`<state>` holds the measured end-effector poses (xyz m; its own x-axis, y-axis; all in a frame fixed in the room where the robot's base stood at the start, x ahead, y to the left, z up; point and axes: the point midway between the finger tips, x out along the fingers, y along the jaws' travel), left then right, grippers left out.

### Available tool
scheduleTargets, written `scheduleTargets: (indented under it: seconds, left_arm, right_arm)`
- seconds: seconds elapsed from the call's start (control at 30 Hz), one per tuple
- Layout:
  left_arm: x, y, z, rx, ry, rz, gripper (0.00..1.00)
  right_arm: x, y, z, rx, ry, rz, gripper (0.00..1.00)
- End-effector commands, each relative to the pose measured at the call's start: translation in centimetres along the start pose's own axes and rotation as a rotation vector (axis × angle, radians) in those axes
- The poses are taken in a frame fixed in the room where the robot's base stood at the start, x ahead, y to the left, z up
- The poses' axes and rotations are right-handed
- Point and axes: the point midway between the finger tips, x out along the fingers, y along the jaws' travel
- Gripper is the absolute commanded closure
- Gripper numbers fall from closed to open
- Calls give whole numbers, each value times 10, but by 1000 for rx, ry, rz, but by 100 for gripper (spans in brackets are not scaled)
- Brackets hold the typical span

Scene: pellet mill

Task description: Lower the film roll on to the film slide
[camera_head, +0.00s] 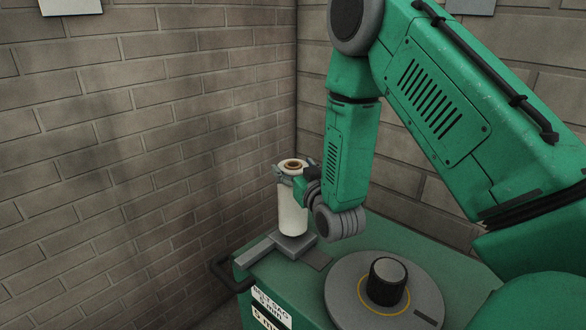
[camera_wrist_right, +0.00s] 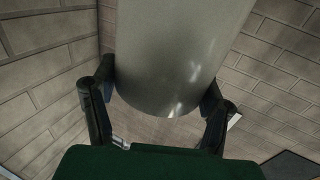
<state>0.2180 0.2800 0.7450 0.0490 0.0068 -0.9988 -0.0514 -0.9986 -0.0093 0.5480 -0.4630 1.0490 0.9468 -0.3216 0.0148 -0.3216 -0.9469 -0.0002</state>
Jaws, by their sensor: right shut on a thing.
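The film roll (camera_head: 292,212) is a pale upright cylinder with a brown core at its top. My right gripper (camera_head: 293,176) is shut on it near its upper end. In the right wrist view the roll (camera_wrist_right: 180,60) fills the top middle, between the two dark fingers of the gripper (camera_wrist_right: 160,95). The film slide (camera_head: 294,246) is a grey block and plate on the green machine top, directly below the roll. The roll's lower end is at or just above it; I cannot tell whether they touch. My left gripper is not in view.
A round grey turntable with a black knob (camera_head: 388,282) stands on the green cabinet (camera_head: 350,238), right of the slide. A dark handle (camera_head: 224,272) sticks out at the cabinet's left side. Brick walls (camera_head: 150,120) meet in a corner close behind the roll.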

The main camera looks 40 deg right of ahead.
Motion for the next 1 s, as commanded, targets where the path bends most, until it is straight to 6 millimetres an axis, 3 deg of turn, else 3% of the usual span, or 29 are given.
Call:
scheduleTargets:
  seconds: [0.47, 1.0]
  left_arm:
    - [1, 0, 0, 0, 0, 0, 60]
    - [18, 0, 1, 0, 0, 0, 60]
  right_arm:
    - [1, 0, -1, 1, 5, 0, 84]
    - [0, 0, 21, 1, 5, 0, 84]
